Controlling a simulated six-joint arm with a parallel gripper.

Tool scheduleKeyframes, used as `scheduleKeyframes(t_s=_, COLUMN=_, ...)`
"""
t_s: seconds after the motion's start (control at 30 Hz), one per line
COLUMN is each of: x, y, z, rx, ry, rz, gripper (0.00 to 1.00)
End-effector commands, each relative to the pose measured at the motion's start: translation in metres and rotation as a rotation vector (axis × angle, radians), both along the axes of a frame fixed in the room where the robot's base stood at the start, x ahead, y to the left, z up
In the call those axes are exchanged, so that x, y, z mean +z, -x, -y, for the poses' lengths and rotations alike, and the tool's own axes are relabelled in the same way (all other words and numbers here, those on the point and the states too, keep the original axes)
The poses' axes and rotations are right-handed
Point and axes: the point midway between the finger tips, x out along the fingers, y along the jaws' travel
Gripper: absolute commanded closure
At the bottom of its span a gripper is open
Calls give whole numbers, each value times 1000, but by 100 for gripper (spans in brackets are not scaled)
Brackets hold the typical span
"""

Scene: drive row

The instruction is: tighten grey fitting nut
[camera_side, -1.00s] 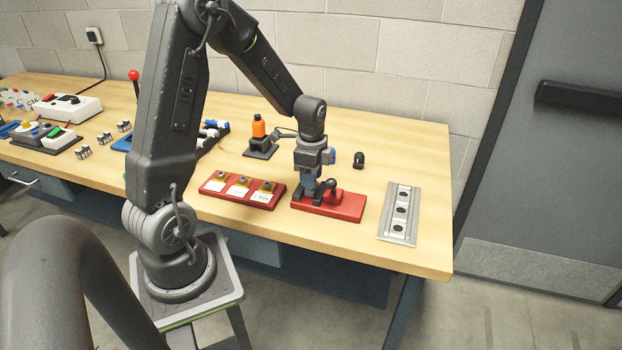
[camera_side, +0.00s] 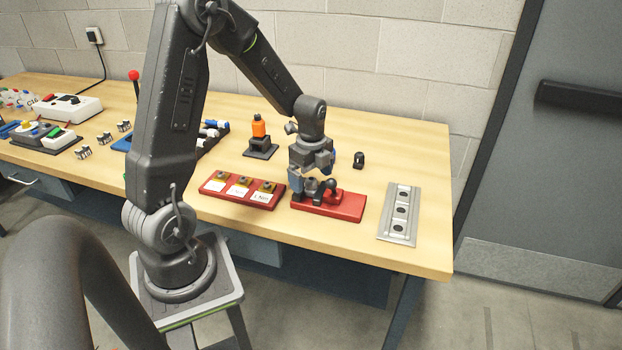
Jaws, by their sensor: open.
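The red block (camera_side: 345,207) lies on the table near its front edge and carries dark grey fittings. A grey fitting nut (camera_side: 312,186) shows small on the left part of the block, partly hidden by my gripper. A dark upright part with a rounded top (camera_side: 331,188) stands just right of it. My gripper (camera_side: 311,180) points down over the left part of the block. Its fingers are open, around or just above the grey nut; I cannot tell whether they touch it.
A red tray with several tagged pieces (camera_side: 242,190) lies just left of the block. The table's right front is clear.

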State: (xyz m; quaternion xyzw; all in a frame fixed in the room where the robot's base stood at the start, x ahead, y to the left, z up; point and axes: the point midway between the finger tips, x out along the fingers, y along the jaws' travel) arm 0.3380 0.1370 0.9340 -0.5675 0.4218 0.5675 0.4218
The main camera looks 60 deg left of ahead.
Motion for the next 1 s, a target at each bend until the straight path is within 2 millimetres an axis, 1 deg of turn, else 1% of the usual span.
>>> scheduleKeyframes(t_s=0.27, x=0, y=0, z=0, rx=1, ry=0, rz=0, gripper=0)
scheduleKeyframes(t_s=0.37, x=4, y=0, z=0, rx=1, ry=-1, rz=2, gripper=0)
scheduleKeyframes(t_s=1.0, x=53, y=0, z=0, rx=1, ry=0, rz=1, gripper=0)
